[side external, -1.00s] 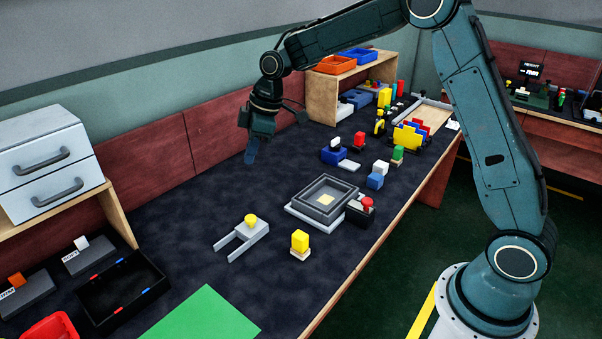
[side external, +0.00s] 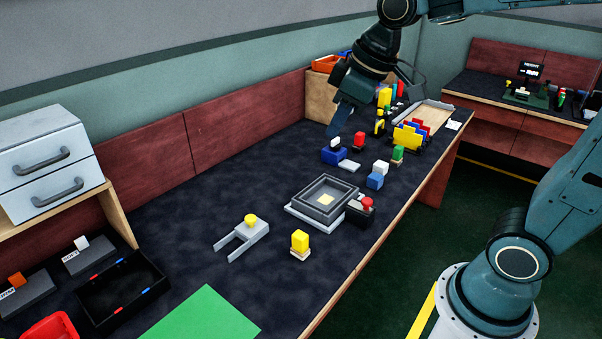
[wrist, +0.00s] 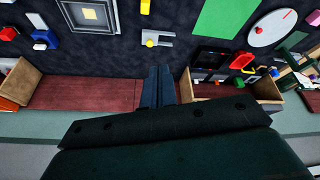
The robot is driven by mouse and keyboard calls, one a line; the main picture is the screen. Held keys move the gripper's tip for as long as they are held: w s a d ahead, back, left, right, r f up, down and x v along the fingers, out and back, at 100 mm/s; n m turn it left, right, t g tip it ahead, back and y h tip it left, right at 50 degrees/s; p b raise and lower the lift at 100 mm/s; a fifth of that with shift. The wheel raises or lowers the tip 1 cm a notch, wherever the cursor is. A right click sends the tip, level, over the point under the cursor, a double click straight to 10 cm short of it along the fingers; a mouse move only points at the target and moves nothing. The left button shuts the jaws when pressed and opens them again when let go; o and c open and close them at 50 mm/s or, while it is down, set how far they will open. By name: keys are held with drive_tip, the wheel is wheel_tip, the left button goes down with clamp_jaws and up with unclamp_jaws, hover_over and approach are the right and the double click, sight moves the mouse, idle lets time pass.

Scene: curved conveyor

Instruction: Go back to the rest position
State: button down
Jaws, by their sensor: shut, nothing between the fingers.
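My gripper (side external: 333,129) is shut and empty. In the side external view it is raised above the far part of the dark table (side external: 200,190), its fingers pointing down just above and behind the blue block with the white top (side external: 333,155). I cannot tell the exact gap between them. In the wrist view the closed fingers of my gripper (wrist: 158,70) point up the picture, with the table and the red back panel (wrist: 85,92) beyond them.
A grey tray (side external: 303,213) with a yellow piece stands mid-table. A grey forked holder (side external: 235,242), a yellow block (side external: 300,241), a black bin (side external: 97,307) and a green sheet (side external: 205,318) lie nearer. A drawer unit (side external: 45,165) stands left. Several coloured items crowd the far end.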

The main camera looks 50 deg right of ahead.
drive_tip(key=s+d+f+m+t+h, duration=0.1)
drive_tip(key=s+m, duration=0.3)
drive_tip(key=s, duration=1)
drive_tip(key=shift+s+d+f, duration=0.25)
drive_tip(key=shift+d+f, duration=0.15)
drive_tip(key=shift+f, duration=0.2)
